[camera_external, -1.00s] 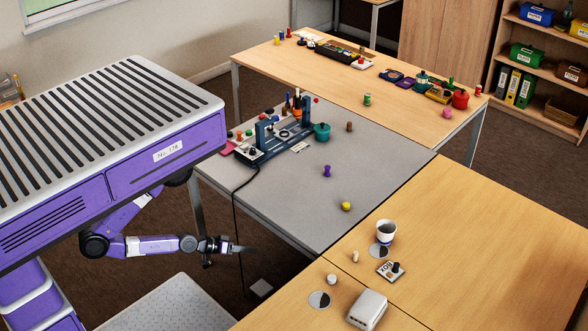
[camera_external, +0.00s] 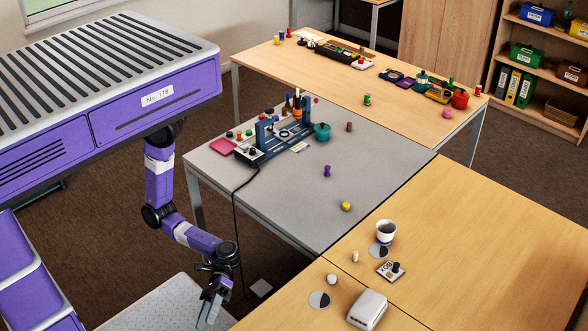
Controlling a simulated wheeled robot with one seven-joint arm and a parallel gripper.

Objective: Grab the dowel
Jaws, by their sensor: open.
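I cannot tell for sure which piece is the dowel. A small pale upright peg (camera_external: 355,256) stands on the near wooden table, left of the white and blue cup. A short brown cylinder (camera_external: 349,127) stands on the grey table near its right side. My gripper (camera_external: 209,315) is open and empty, pointing down at the bottom of the view. It is over the pale perforated surface, left of the near wooden table and well apart from both pieces.
The cup (camera_external: 386,231), a white rounded box (camera_external: 367,309) and a small card with a dark knob (camera_external: 391,270) are on the near table. A purple piece (camera_external: 327,171) and yellow piece (camera_external: 346,206) stand on the grey table (camera_external: 290,215). A dark cable hangs from its left edge.

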